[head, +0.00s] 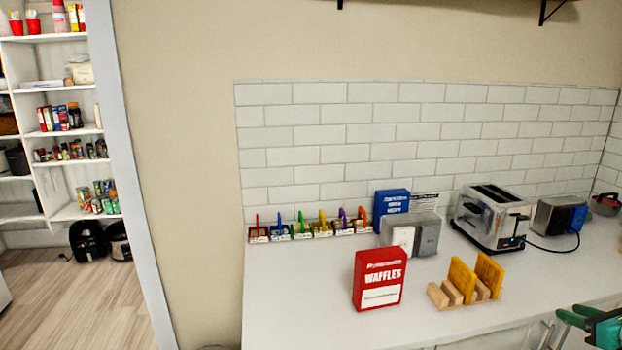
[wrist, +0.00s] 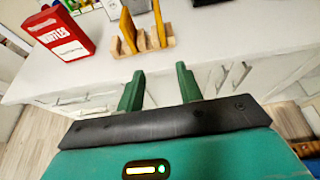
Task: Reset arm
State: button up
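My gripper (wrist: 160,90) shows in the wrist view with its two green fingers apart and nothing between them. It is in front of the counter's front edge, near the cabinet doors. In the head view my gripper (head: 572,318) shows only partly at the lower right corner, in front of the counter (head: 300,310). It touches nothing that I can see.
On the counter stand a red waffle box (head: 380,280), a wooden rack (head: 445,297) holding yellow waffles (head: 462,277), a toaster (head: 490,218) and several small jars (head: 300,231). Pantry shelves (head: 75,132) are at the left. The counter's front left is clear.

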jog(key=w+a+f+n+g+y, duration=0.1)
jog(key=w+a+f+n+g, duration=0.2)
jog(key=a, duration=0.4)
jog(key=w+a+f+n+g+y, duration=0.1)
jog(key=w+a+f+n+g, duration=0.1)
jog(key=w+a+f+n, duration=0.35)
jog(key=s+a+f+n+g+h, duration=0.1)
jog(key=s+a+n+g, duration=0.1)
jog(key=a+n, duration=0.35)
jog(key=s+a+f+n+g, duration=0.1)
jog(key=a+n+g, duration=0.1)
jog(key=a, duration=0.7)
jog(key=s+a+r+n+t+h, duration=0.1)
jog(key=s+a+r+n+h, duration=0.1)
jog(key=s+a+r+n, duration=1.2)
jog(key=shift+s+a+r+n, duration=0.2)
jog(key=shift+s+a+n, duration=1.85)
jog(key=shift+n, duration=0.35)
